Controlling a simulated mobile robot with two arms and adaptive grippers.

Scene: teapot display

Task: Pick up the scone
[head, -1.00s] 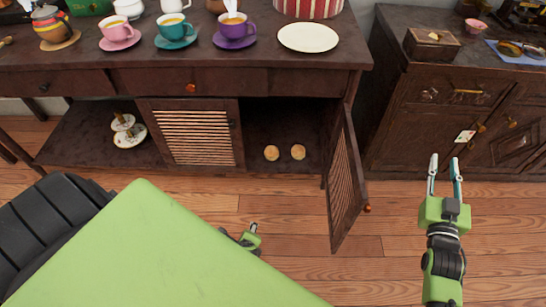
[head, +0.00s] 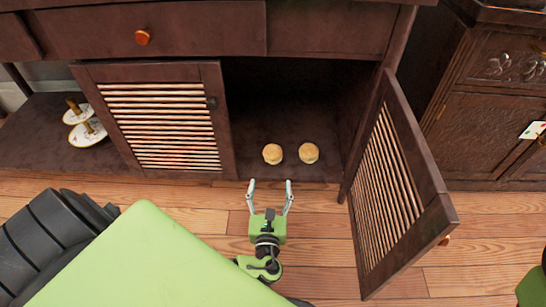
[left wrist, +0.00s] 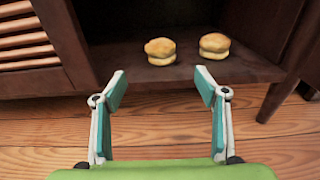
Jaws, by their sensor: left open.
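Two round golden scones sit side by side on the dark floor of the open cabinet compartment. In the head view there is a left scone (head: 272,154) and a right scone (head: 308,153). In the left wrist view the left scone (left wrist: 160,51) and right scone (left wrist: 214,46) lie ahead, beyond the fingertips. My left gripper (head: 270,184) is open and empty, just in front of the cabinet's bottom edge, nearly in line with the left scone. Its spread fingers also show in the left wrist view (left wrist: 160,86). My right gripper's fingers are out of the picture.
The hinged slatted door (head: 392,190) stands open on the right. A closed slatted door (head: 160,122) covers the compartment to the left. A tiered plate stand (head: 86,130) is on the far-left shelf. Another dark cabinet (head: 490,110) stands at right. Wooden floor is clear in front.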

